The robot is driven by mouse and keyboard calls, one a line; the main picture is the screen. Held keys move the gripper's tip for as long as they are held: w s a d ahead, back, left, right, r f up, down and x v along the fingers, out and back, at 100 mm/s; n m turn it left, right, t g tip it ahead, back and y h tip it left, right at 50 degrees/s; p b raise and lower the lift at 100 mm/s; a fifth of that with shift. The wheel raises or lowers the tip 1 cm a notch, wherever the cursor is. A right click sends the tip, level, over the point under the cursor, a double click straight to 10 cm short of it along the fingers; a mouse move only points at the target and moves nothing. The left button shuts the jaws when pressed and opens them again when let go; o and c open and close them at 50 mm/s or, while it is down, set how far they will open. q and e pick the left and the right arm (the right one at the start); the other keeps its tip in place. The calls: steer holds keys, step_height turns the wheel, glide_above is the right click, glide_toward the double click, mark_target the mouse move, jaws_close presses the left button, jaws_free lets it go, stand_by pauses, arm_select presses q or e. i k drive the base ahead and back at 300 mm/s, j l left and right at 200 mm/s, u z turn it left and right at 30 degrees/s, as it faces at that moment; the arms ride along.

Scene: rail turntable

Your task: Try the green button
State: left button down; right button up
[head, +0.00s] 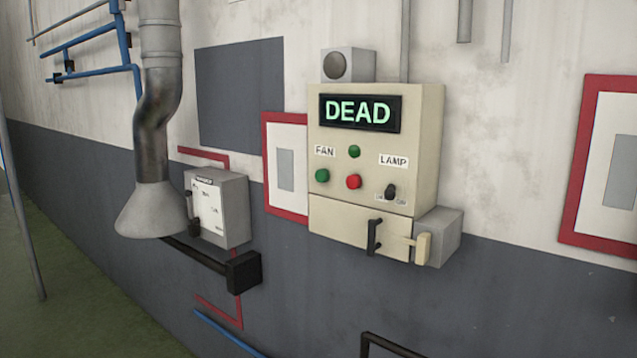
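A cream control box (426,140) is fixed to the wall, right of the picture's middle. Its display (358,113) reads DEAD in green letters. A green button (322,175) sits below the FAN label (325,151). A red button (353,182) is to its right. Another round green piece (354,152) is above the red button; I cannot tell whether it is a button or a light. A small black switch (390,191) is below the LAMP label (393,160). Neither of my grippers is in view, and nothing covers the green button.
A black handle (374,237) and a cream lever (422,248) stick out below the box. A grey switch box (228,206) and a flared duct (151,210) are to the left. A dark rail (390,346) rises at the bottom edge. Green floor (80,290) is clear at lower left.

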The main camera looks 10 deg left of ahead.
mark_target(321, 177)
steer(key=k, duration=1.15)
steer(key=z, duration=1.9)
steer(key=j+z, duration=0.1)
steer(key=j, duration=3.7)
